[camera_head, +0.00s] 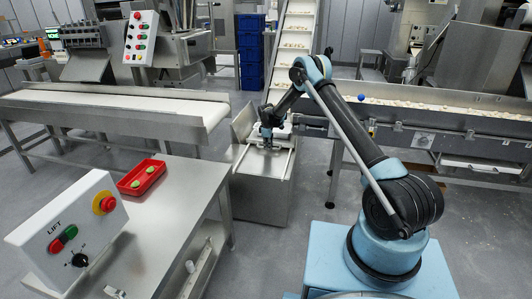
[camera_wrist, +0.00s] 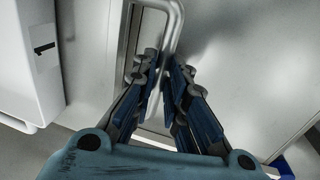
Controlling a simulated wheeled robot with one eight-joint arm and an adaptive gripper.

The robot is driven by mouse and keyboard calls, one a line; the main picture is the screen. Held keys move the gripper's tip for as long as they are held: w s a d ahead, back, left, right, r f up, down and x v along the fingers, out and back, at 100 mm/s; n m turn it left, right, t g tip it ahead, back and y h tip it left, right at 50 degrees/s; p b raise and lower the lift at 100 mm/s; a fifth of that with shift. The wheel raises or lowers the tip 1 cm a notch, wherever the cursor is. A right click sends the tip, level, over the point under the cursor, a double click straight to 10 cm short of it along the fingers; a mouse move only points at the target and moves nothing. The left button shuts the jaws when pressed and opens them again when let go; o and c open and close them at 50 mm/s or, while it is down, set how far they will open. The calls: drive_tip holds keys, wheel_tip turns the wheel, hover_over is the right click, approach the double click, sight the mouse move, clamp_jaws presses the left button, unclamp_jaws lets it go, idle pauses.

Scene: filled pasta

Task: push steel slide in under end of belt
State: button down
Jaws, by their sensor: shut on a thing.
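The steel slide (camera_head: 258,164) is a flat bright plate on top of a grey steel box, just right of the end of the white belt (camera_head: 120,104) in the head view. From above, a gap of floor seems to show between the belt's near right end and the box. My gripper (camera_head: 267,144) is low over the slide's plate. In the wrist view my gripper (camera_wrist: 163,78) is closed around a bent round-bar handle (camera_wrist: 178,20) standing over pale sheet metal. The handle's lower part is partly hidden between the fingers.
A steep cleated conveyor (camera_head: 296,40) rises behind the slide. A steel table (camera_head: 178,200) with a red tray (camera_head: 141,178) and a LIFT control box (camera_head: 68,232) stands front left. A long conveyor with pale pieces (camera_head: 440,105) runs along the right. Blue crates (camera_head: 250,50) stand behind.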

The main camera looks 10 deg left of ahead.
drive_tip(key=shift+w, duration=0.95)
drive_tip(key=c, duration=1.6)
unclamp_jaws()
wheel_tip(320, 180, up, 12)
drive_tip(key=s, duration=0.2)
drive_tip(key=shift+f, duration=0.15)
